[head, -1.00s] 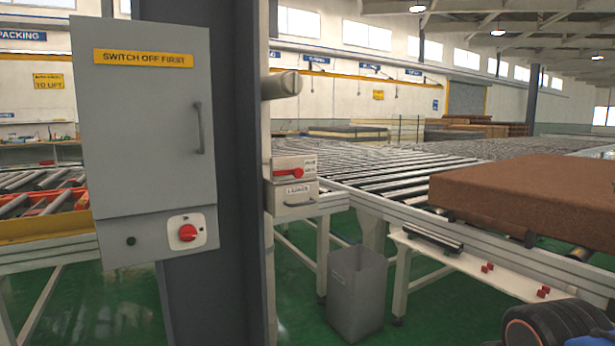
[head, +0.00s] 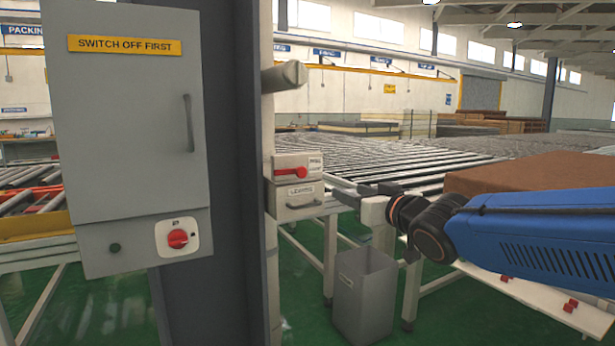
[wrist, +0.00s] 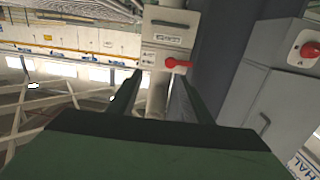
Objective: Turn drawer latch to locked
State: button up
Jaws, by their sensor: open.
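The red drawer latch (head: 290,172) is on a pale box on the post, its lever lying roughly horizontal and pointing left in the head view. Below it is the small drawer (head: 298,200) with a label and a bar handle, seemingly closed. In the wrist view the scene is upside down; the latch (wrist: 177,63) shows just beyond the fingertips, nearer the right finger. My gripper (wrist: 155,85) is open with nothing between its fingers. In the head view my gripper (head: 348,194) is right of the drawer box, apart from the latch.
A grey cabinet (head: 125,130) with a red rotary switch (head: 177,239) stands at left on the dark post. A grey bin (head: 364,295) stands below. Roller conveyor (head: 390,160) runs behind, with a brown mattress (head: 520,174) at right.

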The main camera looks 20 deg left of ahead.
jog(key=a+y, duration=0.1)
jog(key=a, duration=0.2)
send_near(302, 173)
jog(key=shift+n, duration=0.3)
jog(key=x, duration=0.8)
jog(key=shift+d, duration=0.1)
grip_shut()
